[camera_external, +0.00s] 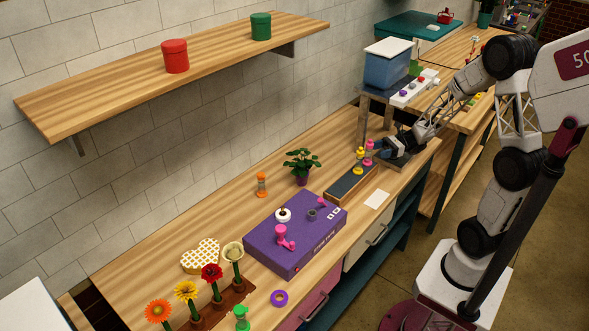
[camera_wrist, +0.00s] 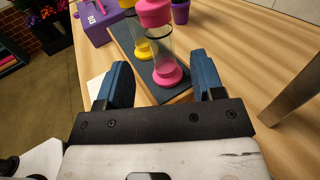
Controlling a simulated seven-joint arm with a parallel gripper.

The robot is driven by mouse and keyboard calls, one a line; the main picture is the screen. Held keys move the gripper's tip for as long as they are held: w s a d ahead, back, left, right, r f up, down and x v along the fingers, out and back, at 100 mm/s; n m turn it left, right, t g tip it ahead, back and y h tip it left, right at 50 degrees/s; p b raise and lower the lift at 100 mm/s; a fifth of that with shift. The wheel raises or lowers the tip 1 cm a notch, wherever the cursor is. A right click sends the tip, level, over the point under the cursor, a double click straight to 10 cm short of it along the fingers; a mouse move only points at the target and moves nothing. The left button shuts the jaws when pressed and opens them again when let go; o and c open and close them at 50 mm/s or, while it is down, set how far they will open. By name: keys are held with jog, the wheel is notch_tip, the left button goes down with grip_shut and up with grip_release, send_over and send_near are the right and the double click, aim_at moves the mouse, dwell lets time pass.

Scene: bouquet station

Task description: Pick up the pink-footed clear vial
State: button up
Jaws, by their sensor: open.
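The pink-footed clear vial (camera_wrist: 167,58) has a pink cap, a clear tube and a round pink foot. It stands upright on a dark tray (camera_wrist: 148,85), near the tray's end, and also shows in the external view (camera_external: 368,153). My gripper (camera_wrist: 160,85) is open, with its blue fingertips on either side of the vial's foot in the picture; I cannot tell whether they touch it. A yellow-footed clear vial (camera_wrist: 138,40) stands just beyond the pink one, and also shows in the external view (camera_external: 359,162).
A purple box (camera_external: 296,240) with pink and white parts lies along the table (camera_external: 240,205). A potted plant (camera_external: 302,164) and an orange-capped vial (camera_external: 262,186) stand behind it. A white card (camera_external: 377,199) lies near the front edge. A shelf post (camera_wrist: 296,95) rises at right.

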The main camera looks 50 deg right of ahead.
aim_at(368, 155)
jog(key=shift+w+d+r, duration=0.1)
dwell(0.4)
jog(key=shift+x, duration=1.3)
jog(key=shift+x, duration=2.6)
jog(key=shift+r, duration=0.1)
grip_shut()
jog(key=shift+r, duration=0.25)
